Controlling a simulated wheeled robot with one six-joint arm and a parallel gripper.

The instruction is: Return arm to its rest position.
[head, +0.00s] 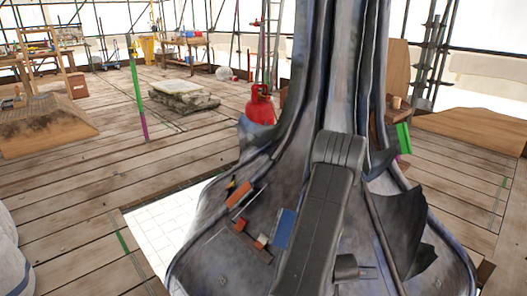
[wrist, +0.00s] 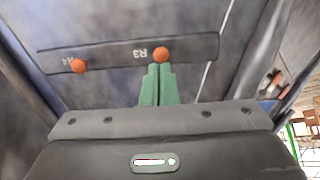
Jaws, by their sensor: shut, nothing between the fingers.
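My gripper (wrist: 159,69) shows in the wrist view with its two green fingers pressed together and nothing between them. The fingertips appear just below an orange knob (wrist: 162,55) marked R3 on a dark strip (wrist: 115,54); I cannot tell whether they touch it. A second orange knob (wrist: 78,66), marked R4, sits to the left on the same strip. In the head view my dark grey arm (head: 318,215) reaches across the lower part of the grey metal spire finial (head: 335,75). The fingers cannot be made out there.
Small orange and blue items (head: 284,228) lie on the finial's flared base. A red gas cylinder (head: 260,105) stands behind it. A stone slab (head: 180,92) and a wooden platform (head: 45,122) stand farther left. The plank floor (head: 75,190) between is mostly clear.

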